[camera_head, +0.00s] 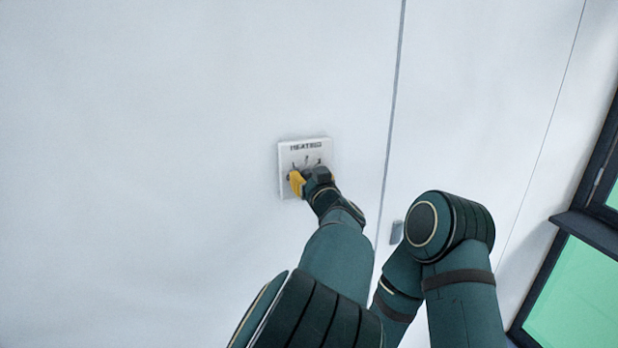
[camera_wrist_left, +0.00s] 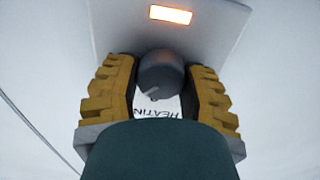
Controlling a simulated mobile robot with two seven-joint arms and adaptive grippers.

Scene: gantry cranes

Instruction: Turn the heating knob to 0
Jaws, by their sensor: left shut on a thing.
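The white heating panel (camera_head: 305,148) is on the pale wall near the middle of the head view, with dark lettering along its top edge. My left gripper (camera_head: 311,182) is at the panel's lower part and hides the knob there. In the left wrist view the grey round heating knob (camera_wrist_left: 162,75) sits between the two yellow and black fingers of my left gripper (camera_wrist_left: 165,88), which are shut on it. A small light mark shows on the knob's lower left edge. The "HEATING" lettering (camera_wrist_left: 165,112) is upside down below it. The number at the mark is not readable.
An orange-lit rectangle (camera_wrist_left: 170,14) glows on the panel in the left wrist view. A small grey fitting (camera_head: 397,232) shows right of a vertical wall seam. A dark-framed window with green beyond (camera_head: 575,290) is at the far right. The wall left of the panel is clear.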

